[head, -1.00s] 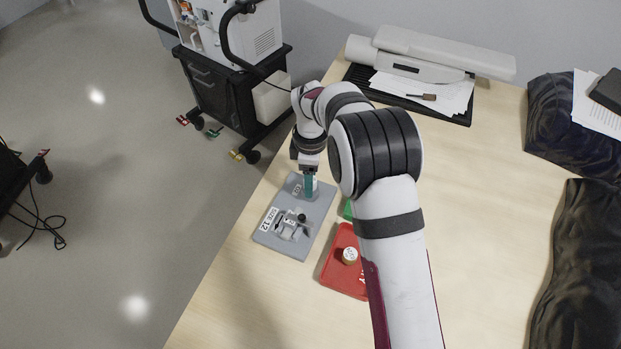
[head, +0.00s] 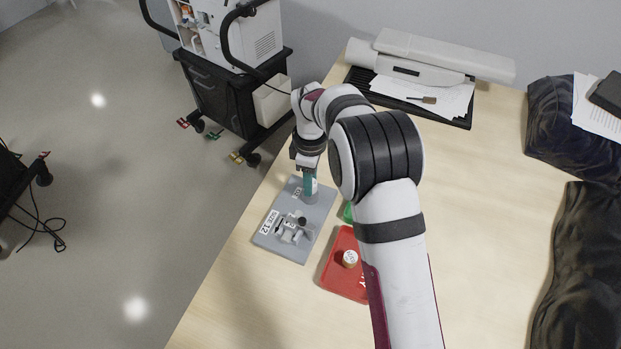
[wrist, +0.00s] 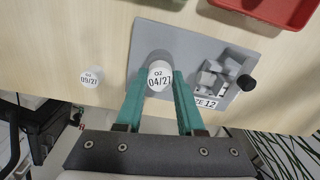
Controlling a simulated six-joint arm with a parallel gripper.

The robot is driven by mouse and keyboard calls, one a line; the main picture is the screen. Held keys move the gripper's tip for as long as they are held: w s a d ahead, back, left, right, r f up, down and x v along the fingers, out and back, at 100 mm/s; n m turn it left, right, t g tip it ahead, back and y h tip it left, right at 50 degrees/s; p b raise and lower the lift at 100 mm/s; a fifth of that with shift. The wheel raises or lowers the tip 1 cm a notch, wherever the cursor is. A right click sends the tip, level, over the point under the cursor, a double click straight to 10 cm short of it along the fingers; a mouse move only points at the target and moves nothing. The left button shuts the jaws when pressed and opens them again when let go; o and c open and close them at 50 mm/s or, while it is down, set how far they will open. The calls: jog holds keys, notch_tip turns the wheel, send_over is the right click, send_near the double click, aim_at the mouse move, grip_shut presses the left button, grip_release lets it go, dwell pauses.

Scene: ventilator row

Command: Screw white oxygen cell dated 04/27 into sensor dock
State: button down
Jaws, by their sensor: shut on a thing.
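The white oxygen cell marked "O2 04/27" (wrist: 159,78) is between the teal fingers of my gripper (wrist: 160,88), which is shut on it. In the head view my gripper (head: 310,184) points down at the far end of the grey board (head: 287,250). The grey round sensor dock (wrist: 157,57) shows just behind the cell in the wrist view, and it also shows under the fingers in the head view (head: 311,199). The cell is over or in the dock; how deep it sits is hidden.
A second white cell marked "09/27" (wrist: 91,77) stands on the table beside the board. A clamp-like fixture with a black knob (wrist: 246,83) is on the board. A red tray (head: 337,280) holding a round capped piece (head: 350,258) and a green tray (head: 347,213) are close by.

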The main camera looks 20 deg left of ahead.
jog(key=m, duration=0.4)
jog(key=shift+m, duration=0.8)
jog(key=m, duration=0.4)
jog(key=shift+m, duration=0.4)
jog(key=c, duration=0.6)
grip_release()
jog(key=shift+c, duration=0.2)
